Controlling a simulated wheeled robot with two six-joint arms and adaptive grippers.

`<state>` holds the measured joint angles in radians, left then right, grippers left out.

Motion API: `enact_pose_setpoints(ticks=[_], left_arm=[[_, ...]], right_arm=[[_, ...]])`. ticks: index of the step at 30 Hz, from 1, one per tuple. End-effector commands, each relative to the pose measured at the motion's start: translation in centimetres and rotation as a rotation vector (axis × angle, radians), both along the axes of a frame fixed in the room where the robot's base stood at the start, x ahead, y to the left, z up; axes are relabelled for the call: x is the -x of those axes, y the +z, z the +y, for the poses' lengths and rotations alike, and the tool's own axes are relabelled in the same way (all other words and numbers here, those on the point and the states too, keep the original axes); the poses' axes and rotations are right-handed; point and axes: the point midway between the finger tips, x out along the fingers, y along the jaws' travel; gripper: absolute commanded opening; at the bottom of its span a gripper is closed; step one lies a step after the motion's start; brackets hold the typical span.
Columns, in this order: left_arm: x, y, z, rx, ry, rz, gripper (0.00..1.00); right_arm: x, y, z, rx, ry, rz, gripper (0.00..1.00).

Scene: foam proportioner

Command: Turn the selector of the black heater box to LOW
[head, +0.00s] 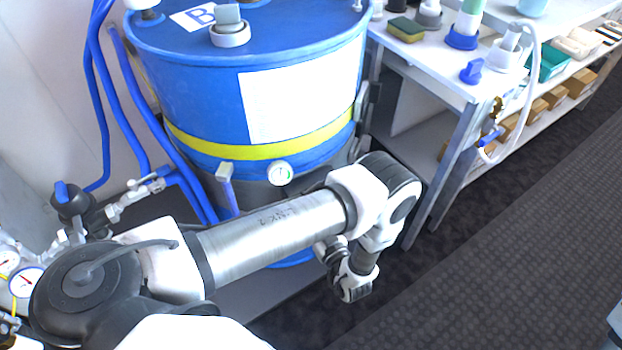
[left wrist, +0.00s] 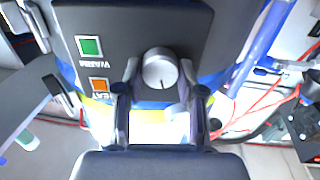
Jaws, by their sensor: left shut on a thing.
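The black heater box (left wrist: 132,32) fills the upper middle of the left wrist view, seen upside down. It has a green square (left wrist: 90,46) and an orange square (left wrist: 99,85), each beside a small white label. Its selector (left wrist: 159,66) is a round grey knob with a small dark mark on the edge nearest my palm. My left gripper (left wrist: 159,78) is shut on the knob, one finger on each side. In the head view my left arm reaches across the drum's lower front; the box and selector are hidden there. My right gripper is not in view.
A blue drum (head: 200,75) with a yellow band and a round gauge (head: 280,173) stands behind my left arm. Blue hoses (head: 106,110) and valves (head: 72,200) are at left. A white bench (head: 440,75) with bottles is at right.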

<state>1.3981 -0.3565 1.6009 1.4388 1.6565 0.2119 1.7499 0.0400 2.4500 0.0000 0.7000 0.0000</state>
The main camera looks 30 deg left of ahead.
Motion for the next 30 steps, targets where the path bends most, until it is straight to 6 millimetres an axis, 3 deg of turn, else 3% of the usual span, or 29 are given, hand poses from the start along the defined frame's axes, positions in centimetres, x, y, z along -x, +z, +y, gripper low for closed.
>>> enact_pose_setpoints(ticks=[18,30], left_arm=[[0.0,0.2,0.2,0.266,0.001,-0.495,0.04],[0.1,0.1,0.2,0.368,0.001,-0.683,0.04]], right_arm=[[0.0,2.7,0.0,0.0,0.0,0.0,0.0],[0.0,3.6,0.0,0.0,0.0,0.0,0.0]])
